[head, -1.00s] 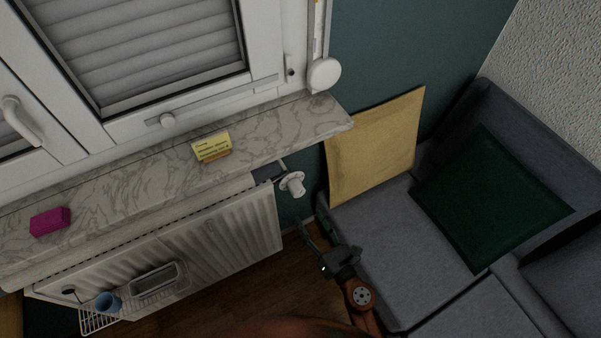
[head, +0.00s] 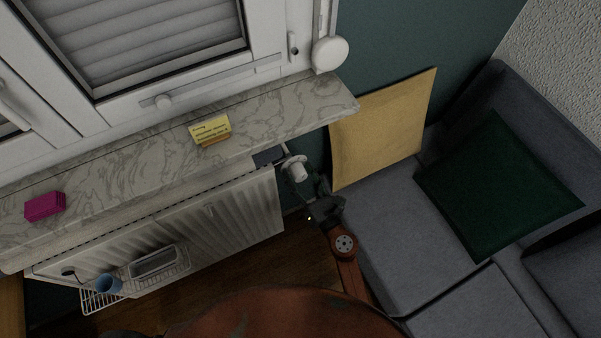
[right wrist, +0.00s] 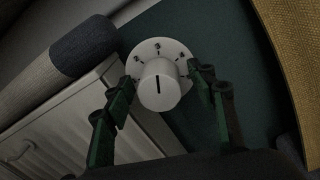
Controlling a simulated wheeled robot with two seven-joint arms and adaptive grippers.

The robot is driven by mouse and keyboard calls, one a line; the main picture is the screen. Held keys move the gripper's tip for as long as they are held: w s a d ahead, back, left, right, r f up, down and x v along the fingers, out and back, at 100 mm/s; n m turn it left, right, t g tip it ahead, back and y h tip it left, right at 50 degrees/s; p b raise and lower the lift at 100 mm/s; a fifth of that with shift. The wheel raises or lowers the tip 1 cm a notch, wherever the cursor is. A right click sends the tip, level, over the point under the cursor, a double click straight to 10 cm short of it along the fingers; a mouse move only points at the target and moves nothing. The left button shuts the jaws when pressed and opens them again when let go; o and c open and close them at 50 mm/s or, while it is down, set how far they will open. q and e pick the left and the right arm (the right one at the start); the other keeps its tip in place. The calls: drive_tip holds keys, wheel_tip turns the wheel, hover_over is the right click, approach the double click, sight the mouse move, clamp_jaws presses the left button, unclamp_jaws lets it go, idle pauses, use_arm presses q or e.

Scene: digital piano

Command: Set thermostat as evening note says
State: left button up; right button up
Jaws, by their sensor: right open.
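The white thermostat knob (head: 297,170) sits at the right end of the radiator, below the sill. In the right wrist view the knob (right wrist: 160,88) faces me, with a dark pointer line and a numbered dial plate behind it; a 3 shows near the top and a 2 to its left. My right gripper (head: 307,188) is at the knob. Its open green fingers stand on either side of the knob in the right wrist view (right wrist: 165,100), apart from its sides as far as I can tell. The yellow note (head: 210,130) stands on the sill; its writing is too small to read.
The radiator (head: 225,220) hangs under the marble sill (head: 110,175), with a wire rack (head: 105,300) holding a blue cup (head: 108,284). A magenta block (head: 45,206) lies on the sill. A tan panel (head: 385,125) and grey sofa (head: 440,235) are close on the right.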

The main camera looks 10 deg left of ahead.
drive_tip(key=shift+c, duration=0.7)
drive_tip(key=c, duration=1)
